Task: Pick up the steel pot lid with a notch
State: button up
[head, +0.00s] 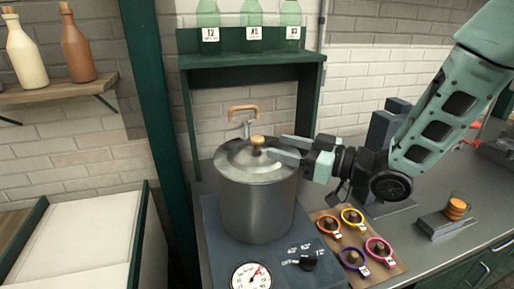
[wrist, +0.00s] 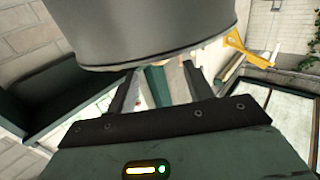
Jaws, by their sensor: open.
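The steel pot lid (head: 235,156) sits on top of a tall steel pot (head: 255,210) and has a round wooden knob (head: 257,140) at its centre. A metal stem with a wooden handle (head: 242,108) stands up at the lid's back edge. I cannot clearly make out the notch. My gripper (head: 268,146) reaches in from the right just above the lid, its fingers apart and their tips at the knob. Whether they touch the knob is unclear.
A dial gauge (head: 250,276) and a black knob (head: 308,262) are in front of the pot. Several coloured rings lie on a wooden board (head: 385,272) to the right. A green shelf (head: 250,61) with bottles is behind.

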aim_at(257, 137)
jog(key=shift+x, duration=0.85)
jog(key=p+x, duration=0.2)
jog(key=x, duration=0.1)
jog(key=p+x, duration=0.1)
jog(key=x, duration=0.1)
jog(key=shift+d+r, duration=0.1)
jog(key=shift+r, duration=0.25)
jog(key=shift+w+a+f, duration=0.1)
jog(key=shift+a+f, duration=0.05)
jog(key=shift+a, duration=0.1)
grip_shut()
